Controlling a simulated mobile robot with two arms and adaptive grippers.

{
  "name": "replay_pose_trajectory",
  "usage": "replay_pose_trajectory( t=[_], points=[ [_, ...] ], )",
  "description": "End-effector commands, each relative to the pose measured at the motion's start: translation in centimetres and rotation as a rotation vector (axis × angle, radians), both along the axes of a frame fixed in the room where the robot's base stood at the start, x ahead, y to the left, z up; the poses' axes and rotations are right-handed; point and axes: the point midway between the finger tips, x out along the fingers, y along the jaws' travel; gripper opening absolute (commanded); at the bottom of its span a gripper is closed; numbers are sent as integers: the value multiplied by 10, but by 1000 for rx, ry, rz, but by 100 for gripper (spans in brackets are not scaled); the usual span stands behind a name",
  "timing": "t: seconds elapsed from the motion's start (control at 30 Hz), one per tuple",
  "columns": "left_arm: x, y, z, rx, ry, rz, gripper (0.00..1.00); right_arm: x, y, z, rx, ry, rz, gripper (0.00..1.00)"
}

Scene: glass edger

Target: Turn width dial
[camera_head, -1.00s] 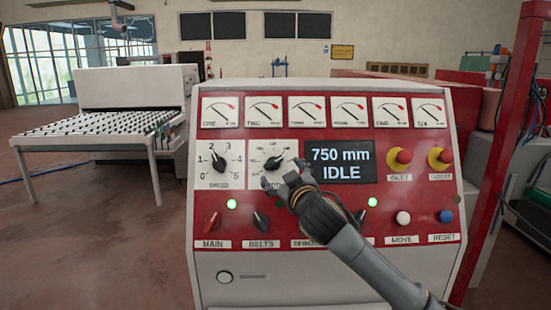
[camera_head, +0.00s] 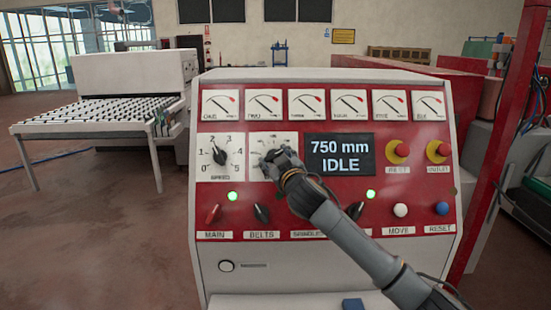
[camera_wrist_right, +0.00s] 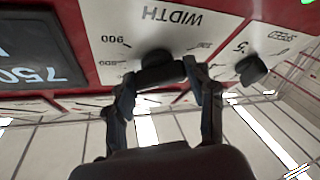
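The white WIDTH dial plate (camera_head: 263,140) is on the red control panel, left of the display (camera_head: 339,155) reading "750 mm IDLE". My right gripper (camera_head: 279,160) is in front of the dial and hides most of it and its label. In the right wrist view the dark dial knob (camera_wrist_right: 160,72) lies between the two fingertips of my right gripper (camera_wrist_right: 161,84). The fingers stand apart, one at each end of the knob's bar; I cannot tell whether they press on it. My left gripper is not in view.
The SPEED dial (camera_head: 219,156) is close on the left. Below are the MAIN (camera_head: 213,213) and BELTS (camera_head: 262,213) switches. Red INLET and OUTLET buttons (camera_head: 397,152) are at the right. Several gauges (camera_head: 308,103) line the top. A roller table (camera_head: 95,122) stands at the left.

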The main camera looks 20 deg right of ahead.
Motion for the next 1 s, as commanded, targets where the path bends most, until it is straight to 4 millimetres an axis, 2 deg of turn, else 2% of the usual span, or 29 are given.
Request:
replay_pose_trajectory(
  t=[0.03, 0.1, 0.57, 1.0],
  points=[
    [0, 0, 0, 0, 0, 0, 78, 0, 0, 0, 0, 1, 0, 35],
    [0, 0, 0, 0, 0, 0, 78, 0, 0, 0, 1, 1, 0, 23],
    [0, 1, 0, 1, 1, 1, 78, 0, -2, 1, -83, 25, 48, 23],
    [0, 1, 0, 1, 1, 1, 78, 1, -6, 5, -402, 113, 231, 23]
  ],
)
